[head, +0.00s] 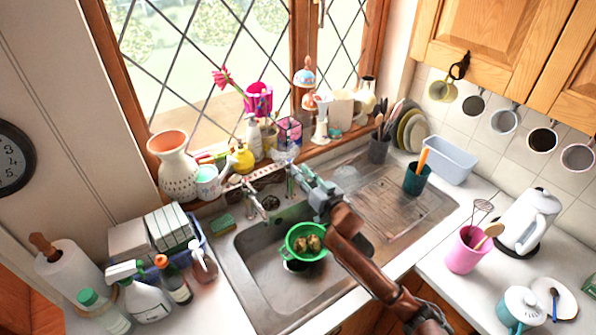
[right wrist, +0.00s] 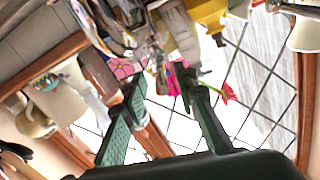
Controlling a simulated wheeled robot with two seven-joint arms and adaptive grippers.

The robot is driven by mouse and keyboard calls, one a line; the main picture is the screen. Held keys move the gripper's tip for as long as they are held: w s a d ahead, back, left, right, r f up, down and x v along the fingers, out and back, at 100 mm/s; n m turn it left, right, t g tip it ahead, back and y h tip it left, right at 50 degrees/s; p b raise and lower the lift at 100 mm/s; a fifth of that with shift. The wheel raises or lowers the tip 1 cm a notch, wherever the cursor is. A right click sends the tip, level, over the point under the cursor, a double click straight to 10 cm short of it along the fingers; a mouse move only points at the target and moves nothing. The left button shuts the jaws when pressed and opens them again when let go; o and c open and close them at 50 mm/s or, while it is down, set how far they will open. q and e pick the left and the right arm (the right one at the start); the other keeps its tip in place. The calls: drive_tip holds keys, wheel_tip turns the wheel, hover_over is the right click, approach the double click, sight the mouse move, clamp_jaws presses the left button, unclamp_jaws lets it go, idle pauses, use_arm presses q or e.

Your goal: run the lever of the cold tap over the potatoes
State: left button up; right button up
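Several potatoes (head: 308,244) lie in a green colander (head: 291,246) in the sink basin. Two metal taps stand at the sink's back edge: a left tap (head: 258,203) and a right tap (head: 289,184). I cannot tell a hot or cold mark on either. My right gripper (head: 305,180) is just right of the right tap, above and behind the colander. In the right wrist view its two fingers (right wrist: 162,84) are apart with nothing held between them; blurred metal shows beyond the tips. I cannot tell whether a finger touches the tap. My left gripper is not in view.
A green sponge (head: 222,224) lies left of the basin. The drainer (head: 388,196) right of the basin is mostly clear.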

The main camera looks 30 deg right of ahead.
drive_tip(key=shift+w+a, duration=0.15)
drive_tip(key=shift+w, duration=0.6)
drive_tip(key=shift+c, duration=0.5)
clamp_jaws()
